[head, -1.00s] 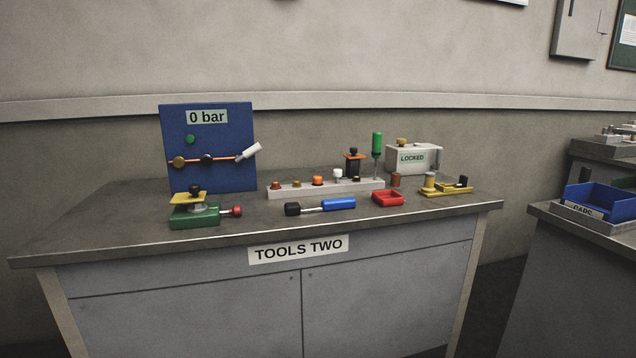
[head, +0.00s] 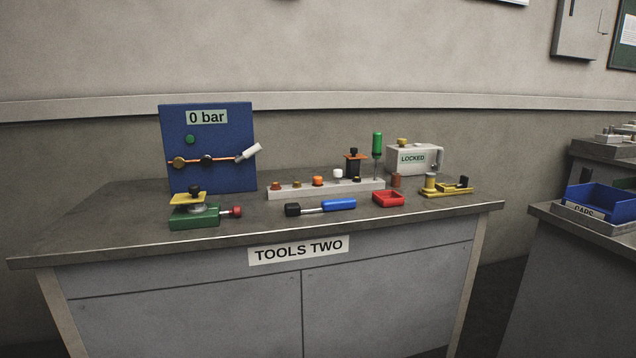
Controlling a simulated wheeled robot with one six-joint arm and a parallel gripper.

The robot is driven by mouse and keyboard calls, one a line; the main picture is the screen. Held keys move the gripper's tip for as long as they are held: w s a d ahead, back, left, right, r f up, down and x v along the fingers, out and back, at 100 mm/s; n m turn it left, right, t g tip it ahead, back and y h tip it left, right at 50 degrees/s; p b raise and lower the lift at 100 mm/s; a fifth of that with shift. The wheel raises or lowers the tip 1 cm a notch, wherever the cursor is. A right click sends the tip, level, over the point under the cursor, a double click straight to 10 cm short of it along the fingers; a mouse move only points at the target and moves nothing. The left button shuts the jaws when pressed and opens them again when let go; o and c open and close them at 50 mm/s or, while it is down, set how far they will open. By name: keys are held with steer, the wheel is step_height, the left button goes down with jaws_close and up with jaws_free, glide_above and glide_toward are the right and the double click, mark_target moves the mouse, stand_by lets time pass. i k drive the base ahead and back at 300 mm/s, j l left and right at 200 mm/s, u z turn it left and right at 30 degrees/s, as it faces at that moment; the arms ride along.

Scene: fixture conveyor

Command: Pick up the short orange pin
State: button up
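A long light-grey rack (head: 328,189) lies on the bench, with several short pins standing in it. A bright orange pin (head: 318,181) stands in the rack, left of its middle, with only its short top showing. A darker orange-brown pin (head: 275,187) stands at the rack's left end, with an olive-brown pin (head: 297,184) between the two. A white pin (head: 338,174) stands right of the bright orange one. How deep the pins sit is hidden. My gripper is not in view.
The bench (head: 120,222) is labelled TOOLS TWO. A blue panel (head: 215,135) reading 0 bar stands behind left. A green fixture (head: 194,217), blue-handled tool (head: 330,206) and red tray (head: 388,198) lie in front. A green-handled screwdriver (head: 377,145) stands upright behind the rack's right end.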

mark_target(317, 180)
steer(key=i+j, duration=0.1)
steer(key=i, duration=1.35)
steer(key=i+j+z, duration=0.1)
steer(key=i, duration=0.65)
